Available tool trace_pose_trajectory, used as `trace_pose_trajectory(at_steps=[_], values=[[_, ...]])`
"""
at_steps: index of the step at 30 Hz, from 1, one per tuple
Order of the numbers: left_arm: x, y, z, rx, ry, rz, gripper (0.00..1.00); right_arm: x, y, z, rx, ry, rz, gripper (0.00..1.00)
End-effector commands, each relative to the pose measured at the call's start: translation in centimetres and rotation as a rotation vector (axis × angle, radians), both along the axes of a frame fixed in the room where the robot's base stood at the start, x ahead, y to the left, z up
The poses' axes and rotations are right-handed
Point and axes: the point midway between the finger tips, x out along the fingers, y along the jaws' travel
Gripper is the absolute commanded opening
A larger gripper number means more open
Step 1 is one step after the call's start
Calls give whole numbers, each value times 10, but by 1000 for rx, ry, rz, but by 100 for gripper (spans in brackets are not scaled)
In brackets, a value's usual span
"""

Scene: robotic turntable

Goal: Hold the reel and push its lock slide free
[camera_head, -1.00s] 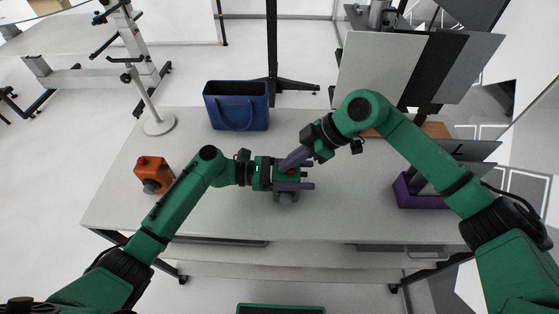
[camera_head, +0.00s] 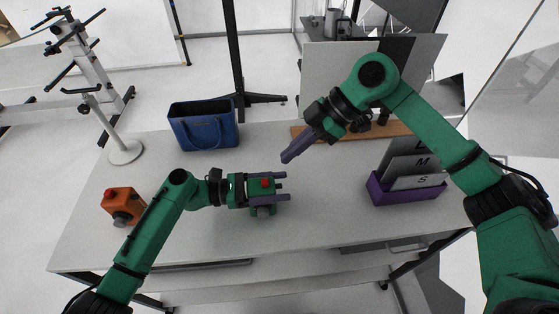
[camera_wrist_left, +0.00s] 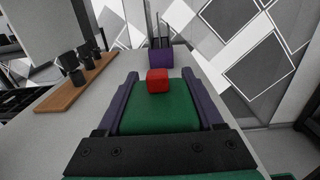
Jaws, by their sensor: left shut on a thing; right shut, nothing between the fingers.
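The reel is a green block (camera_head: 256,191) held above or on the table between the purple fingers of my left gripper (camera_head: 268,188), with a grey round part on its near side. A small red lock slide (camera_head: 264,182) sits on its top. In the left wrist view the green reel (camera_wrist_left: 160,114) lies between both fingers, and the red slide (camera_wrist_left: 157,80) stands at its far end, clear of any gripper. My right gripper (camera_head: 287,157) is shut and empty, up and to the right of the reel, apart from it.
An orange device (camera_head: 118,196) stands at the table's left. A blue bag (camera_head: 203,135) and a white stand base (camera_head: 125,152) are at the back left. A purple holder (camera_head: 408,196) with lettered plates is at the right, and a wooden rack (camera_head: 393,129) is behind it.

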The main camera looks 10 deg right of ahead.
Motion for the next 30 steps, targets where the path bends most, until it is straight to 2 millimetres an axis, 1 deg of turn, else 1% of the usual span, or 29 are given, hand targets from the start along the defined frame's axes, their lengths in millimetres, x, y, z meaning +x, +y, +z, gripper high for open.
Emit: trace_pose_trajectory(at_steps=[10,11,12,13,20,22,23,26,30], values=[[-1,-1,0,0,1,-2,1,0,0,1,1,-1,1,0],[-1,-1,0,0,1,-2,76,0,0,1,1,-1,1,0],[-1,-1,0,0,1,-2,91,0,0,1,1,-1,1,0],[-1,-1,0,0,1,-2,100,0,0,1,1,-1,1,0],[-1,0,0,0,1,-1,100,0,0,1,1,0,2,0],[0,5,0,0,1,0,100,0,0,1,1,0,2,0],[0,9,-1,1,1,1,100,0,0,1,1,0,2,0],[0,29,-1,2,1,2,100,0,0,1,1,0,2,0],[0,59,-1,2,1,1,100,0,0,1,1,-1,2,0]])
